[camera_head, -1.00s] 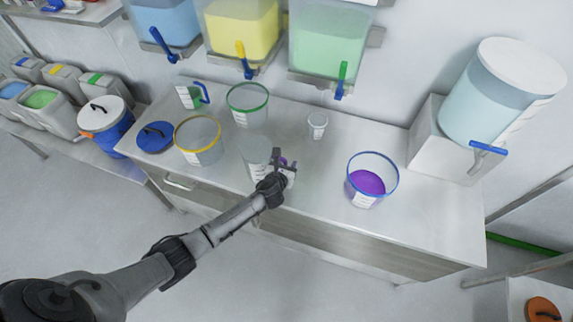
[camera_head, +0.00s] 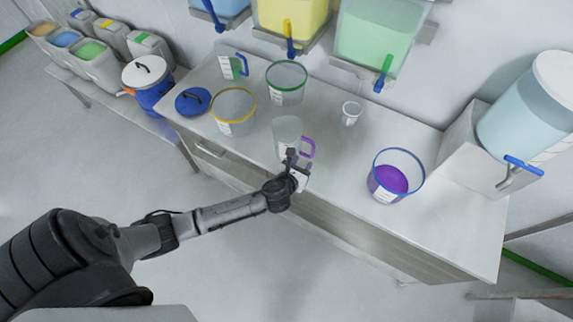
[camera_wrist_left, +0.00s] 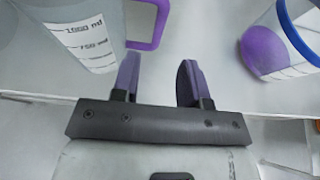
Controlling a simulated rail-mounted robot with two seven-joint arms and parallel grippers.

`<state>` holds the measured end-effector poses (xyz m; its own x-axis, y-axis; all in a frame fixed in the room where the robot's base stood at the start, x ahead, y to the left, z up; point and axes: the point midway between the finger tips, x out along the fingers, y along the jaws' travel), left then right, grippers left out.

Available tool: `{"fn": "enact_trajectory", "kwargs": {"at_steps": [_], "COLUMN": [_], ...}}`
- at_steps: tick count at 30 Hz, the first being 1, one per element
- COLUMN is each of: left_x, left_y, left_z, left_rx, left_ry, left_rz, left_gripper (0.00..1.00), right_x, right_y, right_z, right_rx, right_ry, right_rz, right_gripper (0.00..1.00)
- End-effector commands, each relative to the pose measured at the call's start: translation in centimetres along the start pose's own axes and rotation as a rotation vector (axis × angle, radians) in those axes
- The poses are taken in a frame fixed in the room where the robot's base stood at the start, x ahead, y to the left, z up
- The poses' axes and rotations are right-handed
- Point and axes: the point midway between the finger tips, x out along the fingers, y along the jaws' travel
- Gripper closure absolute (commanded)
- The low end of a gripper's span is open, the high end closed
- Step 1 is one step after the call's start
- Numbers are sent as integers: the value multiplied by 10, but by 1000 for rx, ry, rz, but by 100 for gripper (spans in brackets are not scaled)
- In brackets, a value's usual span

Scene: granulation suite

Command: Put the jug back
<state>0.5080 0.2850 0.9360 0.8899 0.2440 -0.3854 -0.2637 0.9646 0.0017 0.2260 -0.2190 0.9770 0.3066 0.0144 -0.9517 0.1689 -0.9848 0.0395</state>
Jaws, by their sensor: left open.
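A clear jug with a purple handle (camera_head: 287,132) stands upright on the steel bench near its front edge. In the left wrist view the jug (camera_wrist_left: 85,38) is at the upper left, with volume marks on its side and its handle (camera_wrist_left: 150,22) pointing right. My left gripper (camera_head: 292,158) is open and empty at the bench's front edge, just in front of the jug. In the left wrist view its two fingers (camera_wrist_left: 160,78) stand apart with bare bench between them, clear of the handle. My right gripper is not in view.
A blue-rimmed bucket of purple liquid (camera_head: 382,183) stands right of the jug. Behind are a small white cup (camera_head: 351,112), a green-rimmed bucket (camera_head: 287,92), a yellow-rimmed bucket (camera_head: 234,122) and another jug (camera_head: 228,68). Tapped tanks (camera_head: 378,40) hang above. The bench's right front is clear.

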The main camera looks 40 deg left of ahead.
Motion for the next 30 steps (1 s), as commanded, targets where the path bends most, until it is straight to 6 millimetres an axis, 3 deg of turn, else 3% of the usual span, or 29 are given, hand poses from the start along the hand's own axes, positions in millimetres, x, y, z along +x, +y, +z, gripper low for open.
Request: {"fn": "enact_trajectory", "kwargs": {"at_steps": [7, 11, 14, 21, 27, 30], "left_x": [-7, -27, -56, -147, -218, -245], "left_y": [0, -1, 0, 4, 7, 8], "left_z": [-2, -12, -26, -59, -72, -74], "left_rx": [-42, -280, -613, -1533, -2100, -2284], "left_ry": [11, 69, 149, 345, 412, 412], "left_rz": [4, 35, 99, 411, 753, 905], "left_gripper": [59, 59, 59, 59, 59, 59], "right_x": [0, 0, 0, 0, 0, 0], "right_y": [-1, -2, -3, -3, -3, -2], "right_z": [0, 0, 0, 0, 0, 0], "right_rx": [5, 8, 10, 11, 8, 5], "right_ry": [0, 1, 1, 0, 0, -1], "right_rz": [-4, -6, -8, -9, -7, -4], "right_gripper": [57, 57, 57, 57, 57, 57]}}
